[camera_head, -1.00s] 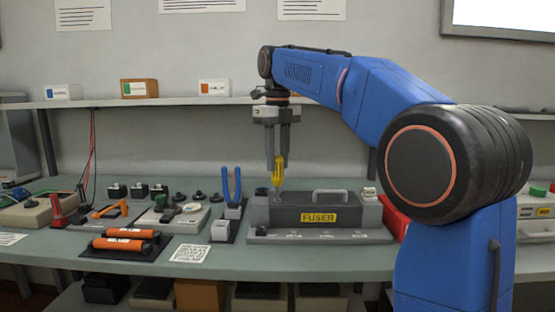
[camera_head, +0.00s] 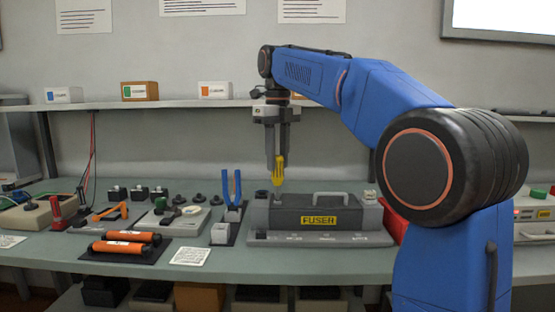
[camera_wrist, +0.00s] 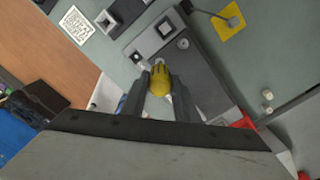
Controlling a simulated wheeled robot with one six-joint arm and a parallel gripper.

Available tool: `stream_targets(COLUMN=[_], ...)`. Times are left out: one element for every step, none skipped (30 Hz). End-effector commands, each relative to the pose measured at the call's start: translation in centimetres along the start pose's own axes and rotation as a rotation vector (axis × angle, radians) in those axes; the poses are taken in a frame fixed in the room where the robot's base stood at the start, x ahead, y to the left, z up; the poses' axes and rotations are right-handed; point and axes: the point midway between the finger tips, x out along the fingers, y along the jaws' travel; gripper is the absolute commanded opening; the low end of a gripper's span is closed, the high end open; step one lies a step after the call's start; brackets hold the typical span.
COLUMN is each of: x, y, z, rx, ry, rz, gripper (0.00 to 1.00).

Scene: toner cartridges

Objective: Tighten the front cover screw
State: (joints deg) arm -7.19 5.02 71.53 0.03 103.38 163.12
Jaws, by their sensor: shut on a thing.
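My gripper (camera_head: 277,160) is shut on a yellow-handled screwdriver (camera_head: 280,172), held upright with its shank pointing down. It hangs over the left end of the dark grey fuser unit (camera_head: 345,218), which has a yellow FUSER label and a handle on top. In the wrist view the yellow handle (camera_wrist: 160,80) sits between the two fingers, over the fuser (camera_wrist: 205,85). A round screw-like head (camera_wrist: 183,43) shows on the fuser there. The driver's tip is too small to tell whether it touches a screw.
Blue-handled pliers (camera_head: 232,187) stand in a holder left of the fuser. Two orange rollers (camera_head: 120,247) lie on a dark mat further left. A red bin (camera_head: 395,225) is close on the fuser's right. A shelf (camera_head: 180,101) with small boxes runs behind.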

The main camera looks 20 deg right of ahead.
Motion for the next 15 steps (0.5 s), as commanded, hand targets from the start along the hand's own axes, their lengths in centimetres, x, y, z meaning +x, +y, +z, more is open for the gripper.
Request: stream_targets(x=[-0.01,-0.01,-0.01,-0.02,-0.02,-0.02,-0.02,-0.02,-0.02,-0.02,-0.02,-0.02,-0.02,-0.02,-0.02], y=[0.00,0.01,0.01,0.01,0.01,0.01,0.01,0.01,0.02,0.02,0.02,0.02,0.02,0.02,0.02], z=[-0.01,-0.01,-0.01,-0.01,-0.01,-0.01,-0.02,-0.01,-0.02,-0.02,-0.02,-0.02,-0.02,-0.02,-0.02], rx=[-0.035,-0.063,-0.106,-0.137,-0.169,-0.210,-0.241,-0.272,-0.313,-0.344,-0.375,-0.417,-0.448,-0.479,-0.519], ry=[0.000,0.000,0.000,0.000,0.000,0.000,0.000,0.000,0.000,0.000,0.000,0.000,0.000,0.000,0.000], rz=[0.000,0.000,0.000,0.000,0.000,0.000,0.000,0.000,0.000,0.000,0.000,0.000,0.001,0.001,0.001], gripper=[0.00,0.00,0.00,0.00,0.00,0.00,0.00,0.00,0.00,0.00,0.00,0.00,0.00,0.00,0.00])
